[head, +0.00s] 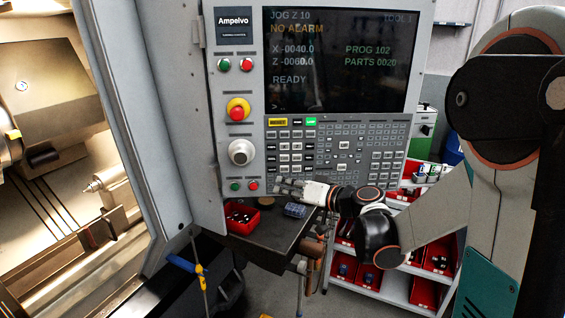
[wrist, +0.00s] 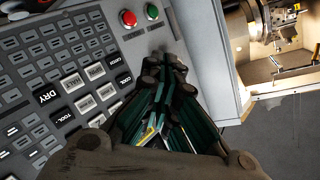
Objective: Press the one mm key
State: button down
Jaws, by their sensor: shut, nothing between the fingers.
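The control panel's keypad (head: 338,152) sits below the screen in the head view. Its key labels are too small there to pick out the one mm key. In the wrist view the keypad (wrist: 62,75) fills the left side; a few keys such as DRY (wrist: 48,97) are readable, but I see no legible one mm label. My gripper (head: 279,187) is shut and empty, low at the keypad's bottom left edge. In the wrist view its fingertips (wrist: 163,62) lie together over the panel's lower border; I cannot tell whether they touch it.
The screen (head: 340,60) reads JOG Z 10, NO ALARM and READY. A red emergency button (head: 237,113) and a knob (head: 241,152) are left of the keypad. Green (head: 235,186) and red (head: 252,186) buttons are beside my gripper. A red bin (head: 241,217) stands on the shelf below.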

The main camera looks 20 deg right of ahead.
jog(key=shift+w+d+r+m+t, duration=0.1)
jog(key=shift+w+d+m+t, duration=0.1)
jog(key=shift+d, duration=0.25)
jog(key=shift+w+d+r+m+t, duration=0.1)
jog(key=shift+w+d, duration=0.05)
jog(key=shift+d, duration=0.25)
jog(key=shift+w, duration=0.1)
send_near(273, 163)
jog(key=shift+w+a+f, duration=0.2)
jog(key=shift+w+a, duration=1.05)
jog(key=shift+w, duration=0.1)
dwell(0.4)
jog(key=shift+w+d, duration=0.1)
jog(key=shift+w, duration=0.2)
jog(key=shift+w+d, duration=0.1)
jog(key=shift+w, duration=0.2)
dwell(0.6)
jog(key=shift+s, duration=0.1)
jog(key=shift+s+b, duration=0.4)
jog(key=shift+s, duration=0.25)
